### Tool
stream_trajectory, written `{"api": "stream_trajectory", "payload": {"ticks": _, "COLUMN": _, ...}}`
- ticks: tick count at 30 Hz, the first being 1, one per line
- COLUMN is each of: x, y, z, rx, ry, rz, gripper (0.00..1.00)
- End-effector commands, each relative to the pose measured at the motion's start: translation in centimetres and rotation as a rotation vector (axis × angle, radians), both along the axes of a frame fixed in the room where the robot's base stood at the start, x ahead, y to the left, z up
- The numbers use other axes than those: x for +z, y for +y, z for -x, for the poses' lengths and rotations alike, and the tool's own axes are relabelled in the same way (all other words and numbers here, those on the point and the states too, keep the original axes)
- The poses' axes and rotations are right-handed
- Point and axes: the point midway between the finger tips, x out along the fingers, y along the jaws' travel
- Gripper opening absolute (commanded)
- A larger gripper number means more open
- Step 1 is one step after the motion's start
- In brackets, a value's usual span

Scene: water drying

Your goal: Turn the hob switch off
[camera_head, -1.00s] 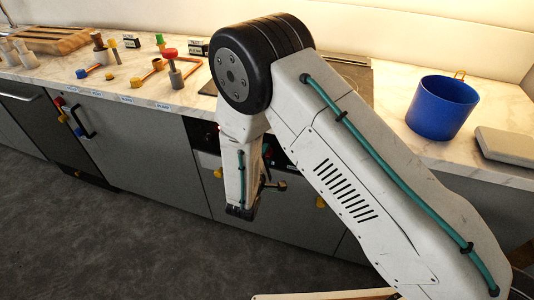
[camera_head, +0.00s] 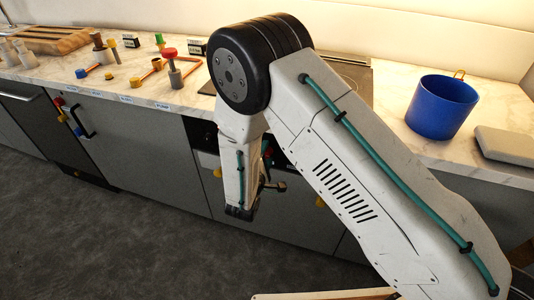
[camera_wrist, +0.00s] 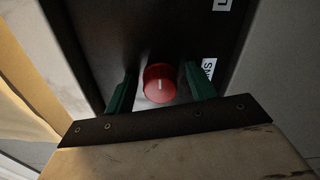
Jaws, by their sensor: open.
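A round red knob with a white line on its face (camera_wrist: 159,83) sits on a dark panel in the wrist view; I take it to be the hob switch. My gripper (camera_wrist: 160,88) is open, with its two green fingers on either side of the knob. I cannot tell whether the fingers touch it.
White labels (camera_wrist: 208,68) are on the panel beside the knob. On the counter, a blue pot (camera_head: 441,108) stands at the right and a red-topped valve piece (camera_head: 172,66) at the left. Grey cabinet doors (camera_head: 140,140) run below.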

Motion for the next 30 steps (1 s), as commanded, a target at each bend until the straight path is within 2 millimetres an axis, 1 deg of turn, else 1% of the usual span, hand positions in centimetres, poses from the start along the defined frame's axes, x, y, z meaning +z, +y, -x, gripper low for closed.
{"api": "stream_trajectory", "payload": {"ticks": 2, "x": 0.0, "y": 0.4, "z": 0.8, "rx": 0.003, "ry": 0.001, "rz": 0.001, "gripper": 0.55}}
{"api": "stream_trajectory", "payload": {"ticks": 9, "x": 0.0, "y": 1.8, "z": 4.8, "rx": 0.004, "ry": 0.001, "rz": 0.002, "gripper": 0.55}}
{"api": "stream_trajectory", "payload": {"ticks": 12, "x": 0.0, "y": 2.3, "z": 6.0, "rx": 0.003, "ry": 0.001, "rz": 0.0, "gripper": 0.55}}
{"api": "stream_trajectory", "payload": {"ticks": 15, "x": 0.0, "y": 2.5, "z": 6.8, "rx": 0.002, "ry": 0.0, "rz": 0.0, "gripper": 0.55}}
{"api": "stream_trajectory", "payload": {"ticks": 19, "x": 0.0, "y": 2.6, "z": 7.1, "rx": 0.0, "ry": 0.0, "rz": 0.0, "gripper": 0.55}}
{"api": "stream_trajectory", "payload": {"ticks": 30, "x": 0.0, "y": 2.5, "z": 7.1, "rx": 0.0, "ry": 0.0, "rz": 0.0, "gripper": 0.55}}
